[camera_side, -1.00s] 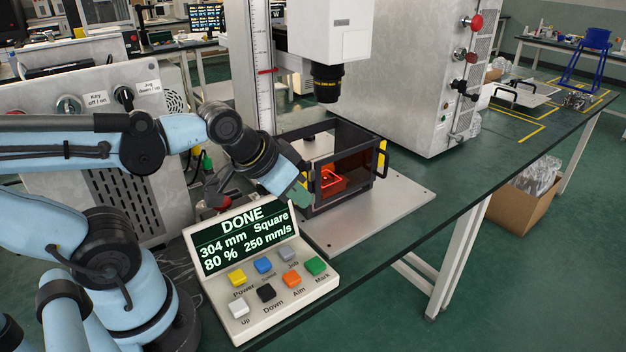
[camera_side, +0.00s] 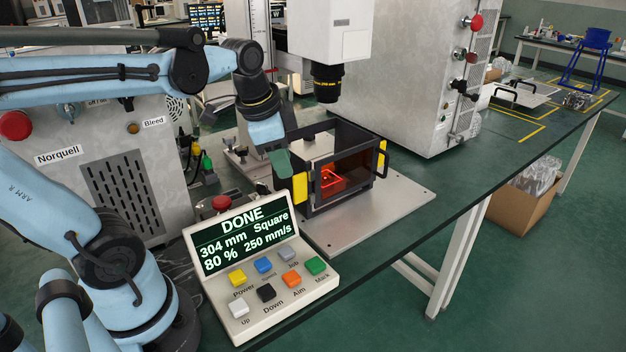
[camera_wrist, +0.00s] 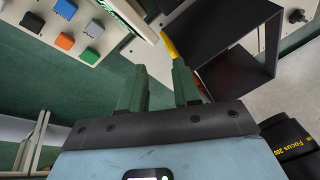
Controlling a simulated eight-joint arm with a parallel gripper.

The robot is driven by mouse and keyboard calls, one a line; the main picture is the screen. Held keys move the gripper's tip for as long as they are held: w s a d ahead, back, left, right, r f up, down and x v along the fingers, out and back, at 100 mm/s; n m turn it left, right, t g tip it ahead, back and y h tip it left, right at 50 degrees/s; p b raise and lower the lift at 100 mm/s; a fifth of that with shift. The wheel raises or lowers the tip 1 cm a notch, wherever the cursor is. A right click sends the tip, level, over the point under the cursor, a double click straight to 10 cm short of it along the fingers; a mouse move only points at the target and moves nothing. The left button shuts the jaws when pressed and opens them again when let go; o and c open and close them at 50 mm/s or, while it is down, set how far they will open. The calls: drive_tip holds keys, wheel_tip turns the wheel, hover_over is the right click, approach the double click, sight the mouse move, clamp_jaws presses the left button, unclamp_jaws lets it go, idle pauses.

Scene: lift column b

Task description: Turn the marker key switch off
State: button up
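The key switch (camera_side: 68,111) is on the front of the grey metal cabinet (camera_side: 100,140) at the left of the side view. My arm hides much of it and its label, so I cannot tell its position. My gripper (camera_side: 283,162) is raised to the right of the cabinet, beside the dark enclosure and well away from the key switch. In the wrist view its two green fingers (camera_wrist: 159,82) stand apart with nothing between them. The marker's control box (camera_side: 262,285) shows DONE, 304 mm, Square, 80 % and 250 mm/s.
A red emergency button (camera_side: 15,125) is on the cabinet's left. A red button (camera_side: 221,203) sits behind the control box. Free bench lies to the right.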

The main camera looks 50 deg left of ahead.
sight(262, 184)
drive_tip(key=a+r+m+g, duration=0.4)
drive_tip(key=a+m, duration=0.2)
drive_tip(key=a, duration=0.2)
drive_tip(key=shift+h, duration=0.4)
drive_tip(key=f, duration=1.2)
drive_tip(key=shift+s+d+f, duration=0.15)
drive_tip(key=shift+s+f, duration=0.1)
drive_tip(key=shift+s, duration=0.05)
clamp_jaws()
